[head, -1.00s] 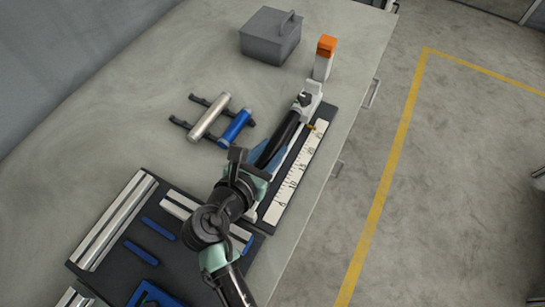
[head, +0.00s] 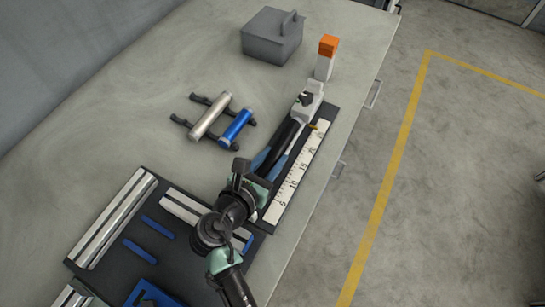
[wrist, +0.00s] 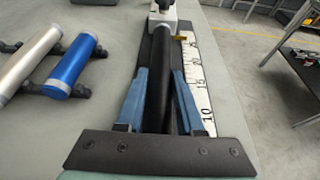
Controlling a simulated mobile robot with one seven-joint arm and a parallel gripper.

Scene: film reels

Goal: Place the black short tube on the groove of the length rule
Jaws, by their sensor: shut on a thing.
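The black short tube (wrist: 160,75) runs lengthwise between the two blue fingers of my gripper (wrist: 158,88) in the wrist view. My gripper is shut on it. In the head view the tube (head: 287,136) lies along the length rule, and my gripper (head: 271,160) is at its near part. The rule has a dark base and a white numbered scale (head: 297,178), which also shows in the wrist view (wrist: 196,80) right of the tube. The tube's far end is close to the white end block (head: 306,107). The tube and fingers hide the groove, so I cannot tell whether the tube touches it.
A silver tube and a blue tube (head: 236,127) lie on a dark rack to the left. A grey box (head: 272,36) and an orange-topped white post (head: 326,58) stand behind. A dark tray (head: 128,232) with rails and blue parts is at lower left. The table's right edge is close to the rule.

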